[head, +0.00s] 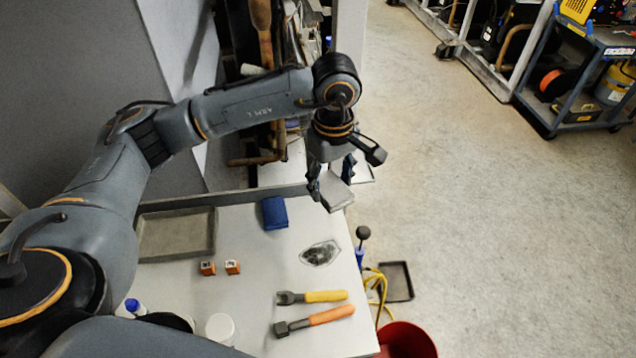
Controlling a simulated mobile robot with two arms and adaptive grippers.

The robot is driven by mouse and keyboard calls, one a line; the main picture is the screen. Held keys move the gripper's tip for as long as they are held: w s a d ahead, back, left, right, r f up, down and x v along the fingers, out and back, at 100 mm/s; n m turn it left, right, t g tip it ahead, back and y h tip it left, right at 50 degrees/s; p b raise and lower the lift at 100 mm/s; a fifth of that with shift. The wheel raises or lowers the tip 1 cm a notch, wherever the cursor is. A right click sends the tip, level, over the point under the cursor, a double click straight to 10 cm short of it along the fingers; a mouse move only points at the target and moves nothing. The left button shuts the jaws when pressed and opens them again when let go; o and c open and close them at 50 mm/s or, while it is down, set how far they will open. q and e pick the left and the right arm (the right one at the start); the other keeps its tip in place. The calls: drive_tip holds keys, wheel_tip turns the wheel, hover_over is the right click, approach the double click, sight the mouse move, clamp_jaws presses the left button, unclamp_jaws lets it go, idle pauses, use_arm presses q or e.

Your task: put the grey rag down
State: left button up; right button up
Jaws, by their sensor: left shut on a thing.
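My left gripper (332,181) is above the far right corner of the white worktable (240,285), fingers pointing down. It is shut on the grey rag (337,196), a small flat grey piece that hangs between and below the fingers. The rag appears to be held over the table's far edge; I cannot tell its height exactly. My right gripper is not in view.
A red bucket (406,341) and black floor tray (396,281) stand right.

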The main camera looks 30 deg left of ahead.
use_arm(q)
drive_tip(key=w+a+f+p, duration=0.1)
drive_tip(key=w+a+f, duration=0.1)
drive_tip(key=f, duration=0.1)
drive_tip(key=w+a+f+p, duration=0.1)
drive_tip(key=a+f, duration=0.1)
drive_tip(key=f, duration=0.2)
drive_tip(key=w+a+f+p, duration=0.2)
drive_tip(key=f, duration=0.1)
drive_tip(key=shift+w+a+f, duration=0.1)
drive_tip(key=shift+w+f, duration=0.15)
drive_tip(key=shift+w, duration=0.05)
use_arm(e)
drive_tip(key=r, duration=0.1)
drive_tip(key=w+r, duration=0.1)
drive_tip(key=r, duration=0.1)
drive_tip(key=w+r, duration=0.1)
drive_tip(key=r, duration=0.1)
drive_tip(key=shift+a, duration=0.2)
use_arm(q)
drive_tip(key=shift+f+b, duration=0.55)
drive_tip(key=shift+b, duration=0.1)
drive_tip(key=o, duration=1)
drive_tip(key=shift+r, duration=0.1)
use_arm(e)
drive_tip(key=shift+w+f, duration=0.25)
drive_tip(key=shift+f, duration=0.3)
